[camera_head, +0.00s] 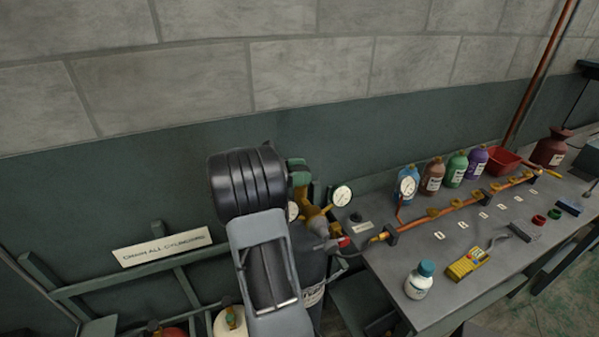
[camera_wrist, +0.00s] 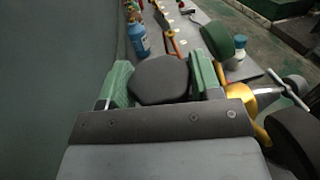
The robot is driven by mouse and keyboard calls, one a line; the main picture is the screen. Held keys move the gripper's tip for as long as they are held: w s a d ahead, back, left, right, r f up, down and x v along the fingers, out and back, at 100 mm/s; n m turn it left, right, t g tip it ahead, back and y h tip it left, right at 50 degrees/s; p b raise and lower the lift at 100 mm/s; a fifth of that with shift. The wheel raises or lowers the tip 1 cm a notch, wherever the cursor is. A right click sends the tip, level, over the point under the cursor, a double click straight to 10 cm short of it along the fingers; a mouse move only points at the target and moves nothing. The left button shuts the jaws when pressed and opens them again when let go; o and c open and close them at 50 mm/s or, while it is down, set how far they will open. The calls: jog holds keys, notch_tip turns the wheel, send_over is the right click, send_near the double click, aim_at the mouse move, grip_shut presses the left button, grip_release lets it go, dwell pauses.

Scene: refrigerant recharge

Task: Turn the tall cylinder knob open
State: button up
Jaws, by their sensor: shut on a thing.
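My gripper (camera_wrist: 161,80) has green fingers on both sides of a dark, many-sided knob (camera_wrist: 160,76) in the wrist view, and is shut on it. In the head view my arm hides the knob, and only a green part of my gripper (camera_head: 297,172) shows. The tall dark cylinder (camera_head: 313,262) stands below, mostly hidden behind my arm, with part of a white label visible. A brass regulator (camera_head: 316,219) with a white-faced gauge (camera_head: 342,195) sits at its top. The brass body also shows at right in the wrist view (camera_wrist: 236,100).
A bench (camera_head: 440,230) to the right holds a copper pipe (camera_head: 455,205), several coloured bottles, a white bottle (camera_head: 419,281) and a yellow meter (camera_head: 467,264). A rack rail with a sign (camera_head: 162,247) is at left. Smaller cylinders (camera_head: 230,321) stand below it. A wall is close behind.

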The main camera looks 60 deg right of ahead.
jog(key=c, duration=0.3)
jog(key=shift+r+n+t+h+p, duration=0.15)
jog(key=shift+n+t+h+p, duration=0.2)
jog(key=shift+n+t+h, duration=0.6)
jog(key=n+t+h, duration=0.2)
jog(key=t, duration=0.2)
jog(key=shift+n+h, duration=0.25)
jog(key=shift+n, duration=0.1)
jog(key=o, duration=0.9)
jog(key=shift+w+a+f+b, duration=0.2)
jog(key=shift+w+a+b, duration=0.15)
jog(key=shift+a, duration=0.1)
jog(key=b+v, duration=0.2)
jog(key=v, duration=1)
jog(key=shift+a+b, duration=0.3)
jog(key=shift+a, duration=0.05)
